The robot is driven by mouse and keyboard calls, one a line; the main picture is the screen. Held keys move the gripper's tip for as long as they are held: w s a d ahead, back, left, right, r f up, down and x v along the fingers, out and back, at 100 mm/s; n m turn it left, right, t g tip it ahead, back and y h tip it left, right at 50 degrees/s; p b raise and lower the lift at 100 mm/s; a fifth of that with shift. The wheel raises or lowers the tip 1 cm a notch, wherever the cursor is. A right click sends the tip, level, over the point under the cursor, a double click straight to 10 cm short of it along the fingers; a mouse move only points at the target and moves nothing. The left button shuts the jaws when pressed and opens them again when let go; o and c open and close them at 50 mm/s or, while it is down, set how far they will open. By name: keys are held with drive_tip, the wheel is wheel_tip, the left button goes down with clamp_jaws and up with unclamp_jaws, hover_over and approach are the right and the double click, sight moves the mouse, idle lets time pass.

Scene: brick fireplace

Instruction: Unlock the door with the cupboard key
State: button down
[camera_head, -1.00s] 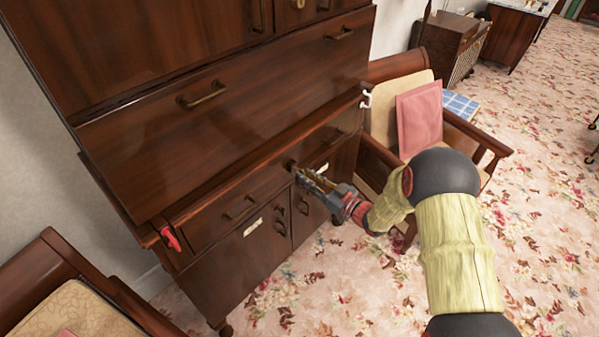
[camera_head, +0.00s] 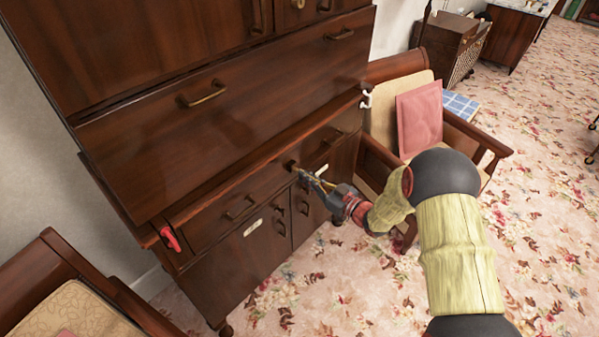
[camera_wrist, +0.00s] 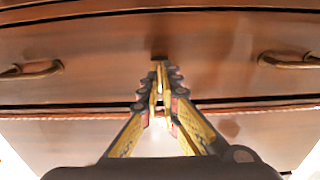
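The dark wooden cupboard (camera_head: 232,268) has two lower doors with brass pulls and white labels. My gripper (camera_head: 298,172) is at its front, at the lock just above where the doors meet. In the wrist view my gripper (camera_wrist: 160,86) has its fingers drawn together at the tips, on a thin brass-coloured piece (camera_wrist: 159,97) that looks like the cupboard key. A small dark lock plate (camera_wrist: 160,58) shows just beyond the fingertips. The key's far end is hidden, so I cannot tell how deep it sits. Both doors look shut.
A red object (camera_head: 170,238) is on the cupboard's left edge and a white hook-like object (camera_head: 366,98) on its right. An armchair with a pink cushion (camera_head: 419,119) stands close on the right, another armchair (camera_head: 60,285) at lower left. Flowered carpet (camera_head: 540,230) lies open at right.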

drive_tip(key=shift+v, duration=1.7)
idle(0.4)
drive_tip(key=shift+s+d, duration=0.2)
drive_tip(key=shift+d, duration=0.05)
drive_tip(key=shift+p, duration=0.3)
